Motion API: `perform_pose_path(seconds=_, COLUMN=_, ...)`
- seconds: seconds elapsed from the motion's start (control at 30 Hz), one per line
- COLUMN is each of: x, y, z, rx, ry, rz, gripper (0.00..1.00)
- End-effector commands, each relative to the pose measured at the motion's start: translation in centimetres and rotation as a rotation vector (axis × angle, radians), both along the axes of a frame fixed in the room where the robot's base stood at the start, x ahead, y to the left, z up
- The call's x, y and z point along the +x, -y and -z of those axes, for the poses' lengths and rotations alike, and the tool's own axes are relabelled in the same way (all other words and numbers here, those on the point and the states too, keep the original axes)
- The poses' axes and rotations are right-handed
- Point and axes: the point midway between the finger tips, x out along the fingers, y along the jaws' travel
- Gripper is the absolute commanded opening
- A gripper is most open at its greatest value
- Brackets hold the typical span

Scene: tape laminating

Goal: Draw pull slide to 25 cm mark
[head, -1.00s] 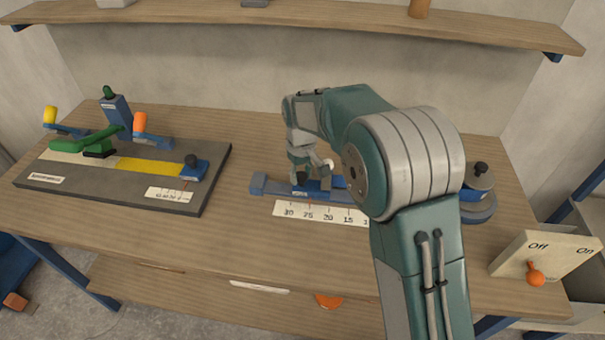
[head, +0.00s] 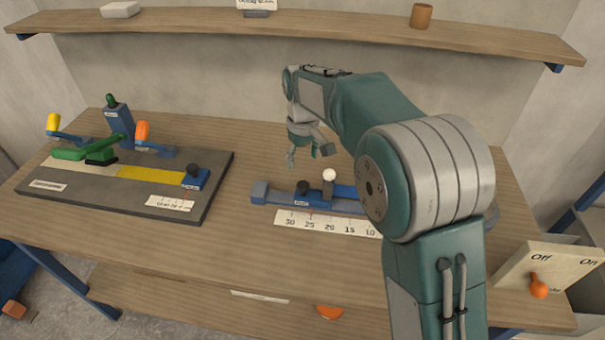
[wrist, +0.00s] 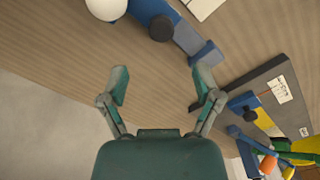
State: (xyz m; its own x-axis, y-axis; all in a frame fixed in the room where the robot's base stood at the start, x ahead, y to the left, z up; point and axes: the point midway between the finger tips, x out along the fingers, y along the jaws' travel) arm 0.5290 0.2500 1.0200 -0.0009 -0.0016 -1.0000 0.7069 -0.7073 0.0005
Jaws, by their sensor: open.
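The pull slide, a blue block with a black knob (head: 303,187), sits on a blue rail near the left end block (head: 260,191). A white scale strip (head: 328,224) lies in front; the slide stands at about its 25 mark, with a small red line there. A white ball on a grey post (head: 329,176) stands just right of the black knob. My gripper (head: 291,157) is open and empty, above and behind the slide, touching nothing. In the wrist view, my gripper (wrist: 160,84) shows spread fingers with bare table between; the black knob (wrist: 162,27) and white ball (wrist: 105,8) are beyond them.
A dark board (head: 120,200) with a yellow strip, green lever and orange and yellow handles stands at left. An Off/On switch box (head: 545,268) is at the front right. A shelf (head: 300,28) runs above the back. My arm hides the rail's right part.

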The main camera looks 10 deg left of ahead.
Motion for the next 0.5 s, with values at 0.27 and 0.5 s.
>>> perform_pose_path(seconds=0.27, x=0.1, y=0.0, z=-3.2, rx=0.0, ry=0.0, rz=0.0, gripper=0.82)
perform_pose_path(seconds=0.5, x=0.0, y=0.0, z=-3.3, rx=-0.001, ry=-0.001, rz=0.0, gripper=0.82)
